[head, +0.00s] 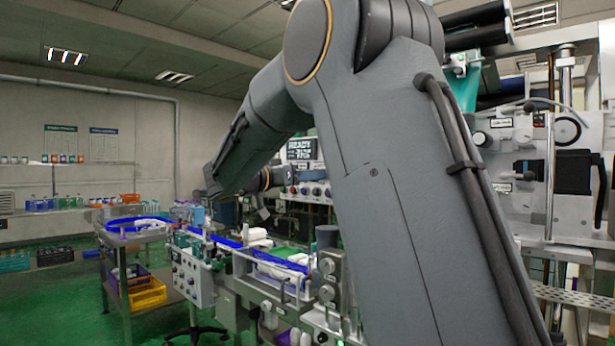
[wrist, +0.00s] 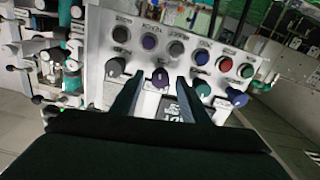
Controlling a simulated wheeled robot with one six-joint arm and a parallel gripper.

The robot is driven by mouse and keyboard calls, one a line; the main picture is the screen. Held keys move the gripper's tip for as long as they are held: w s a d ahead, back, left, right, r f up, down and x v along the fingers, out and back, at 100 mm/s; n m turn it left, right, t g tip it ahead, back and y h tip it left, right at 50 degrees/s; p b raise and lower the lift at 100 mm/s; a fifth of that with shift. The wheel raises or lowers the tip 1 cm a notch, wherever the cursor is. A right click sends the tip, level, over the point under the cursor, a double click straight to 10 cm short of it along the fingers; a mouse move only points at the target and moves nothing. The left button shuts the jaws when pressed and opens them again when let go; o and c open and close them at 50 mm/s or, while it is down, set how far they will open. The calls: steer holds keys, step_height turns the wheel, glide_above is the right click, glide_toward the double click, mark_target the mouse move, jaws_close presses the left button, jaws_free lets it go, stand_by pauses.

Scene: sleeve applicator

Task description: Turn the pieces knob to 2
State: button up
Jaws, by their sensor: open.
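In the wrist view, my gripper (wrist: 160,78) is open, with one dark finger on each side. A dark purple knob (wrist: 160,76) on the light grey control panel (wrist: 135,48) shows between the fingertips. I cannot tell whether the fingers reach around it or touch it. The knob labels are too small to read, so I cannot tell which is the pieces knob or its setting. A dark grey knob (wrist: 115,69) is to its left and a green knob (wrist: 201,88) to its right. In the head view, my arm hides much of the panel (head: 318,199).
Above sits a row of dark, red and green round controls, including a red one (wrist: 225,64). A blue knob (wrist: 236,97) is at the panel's right. A dark display (wrist: 174,112) shows low between my fingers. A conveyor (head: 262,262) runs below in the head view.

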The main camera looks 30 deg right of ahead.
jaws_close()
steer(key=shift+n+b, duration=0.3)
steer(key=shift+b, duration=0.2)
steer(key=n+b, duration=0.3)
steer(key=n, duration=1.7)
steer(key=shift+w+n, duration=0.1)
steer(key=shift+n, duration=0.3)
steer(key=shift+f, duration=0.1)
jaws_free()
